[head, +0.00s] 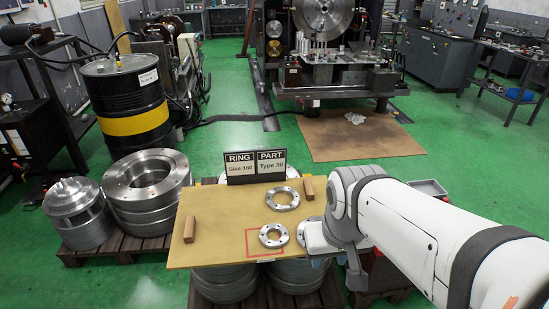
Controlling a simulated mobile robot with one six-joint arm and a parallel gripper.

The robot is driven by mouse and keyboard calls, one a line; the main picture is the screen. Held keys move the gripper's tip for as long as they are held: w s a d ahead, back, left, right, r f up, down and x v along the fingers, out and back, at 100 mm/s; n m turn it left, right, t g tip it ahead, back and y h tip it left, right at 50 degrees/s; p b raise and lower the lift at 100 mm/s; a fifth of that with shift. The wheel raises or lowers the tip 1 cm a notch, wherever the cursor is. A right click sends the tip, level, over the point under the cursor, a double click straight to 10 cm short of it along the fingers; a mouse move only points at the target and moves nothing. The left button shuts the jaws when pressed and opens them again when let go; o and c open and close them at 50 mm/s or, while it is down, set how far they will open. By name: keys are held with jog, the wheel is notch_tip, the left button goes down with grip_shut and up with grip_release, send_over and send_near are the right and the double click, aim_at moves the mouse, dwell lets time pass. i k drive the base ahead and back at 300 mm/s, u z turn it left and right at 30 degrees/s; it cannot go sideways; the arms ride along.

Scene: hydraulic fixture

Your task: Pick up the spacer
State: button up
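A tan board (215,220) rests on metal cylinders and bears flat steel rings with bolt holes. A smaller ring (265,240) lies partly over a red square outline near the front edge. A larger, thinner ring (271,200) lies behind it. A third metal piece (308,226) at the right edge is partly hidden by my arm. No ring is labelled as the spacer, so I cannot tell which it is. My gripper (357,277) seems to be the dark part below my wrist, right of the board; its fingers are not clear.
A black sign (256,167) reading "RING Size 160" and "PART Type 30" stands at the board's back edge. Brown blocks (190,229) (308,188) sit near the board's left and right ends. Large steel rings (147,190) and a black-yellow drum (127,105) stand left.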

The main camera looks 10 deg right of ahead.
aim_at(310, 194)
jog(key=z, duration=0.05)
jog(key=i, duration=1)
jog(key=u, duration=0.05)
